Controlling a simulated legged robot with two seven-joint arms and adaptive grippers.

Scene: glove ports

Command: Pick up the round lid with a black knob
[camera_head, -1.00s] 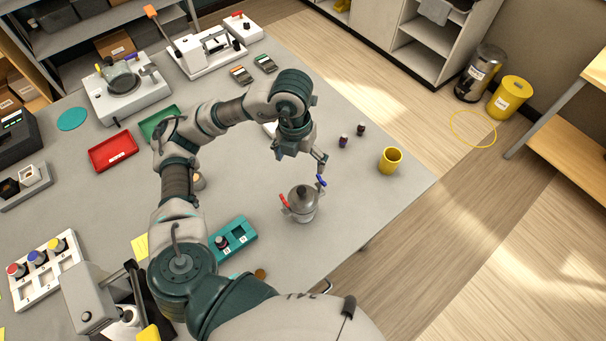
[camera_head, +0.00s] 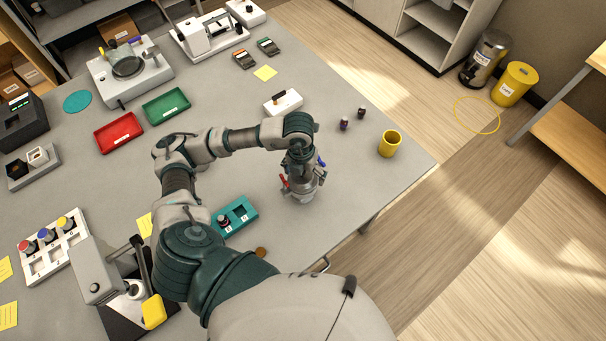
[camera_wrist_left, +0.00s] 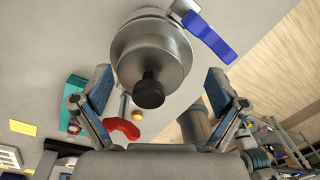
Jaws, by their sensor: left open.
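The round metal lid (camera_wrist_left: 151,48) with its black knob (camera_wrist_left: 149,91) sits on a silver pot (camera_head: 299,196) near the table's front right edge. The pot has a blue lever (camera_wrist_left: 208,38) and a red lever (camera_wrist_left: 122,129) on its sides. My left gripper (camera_head: 302,177) is directly above the pot, pointing down, and hides most of the lid in the head view. In the left wrist view its fingers (camera_wrist_left: 156,96) are open, one on each side of the knob and apart from it. My right gripper is not in view.
Two small dark bottles (camera_head: 352,118) and a yellow cup (camera_head: 390,143) stand to the right. A white block with a black handle (camera_head: 283,102) lies behind. The table's right edge is close.

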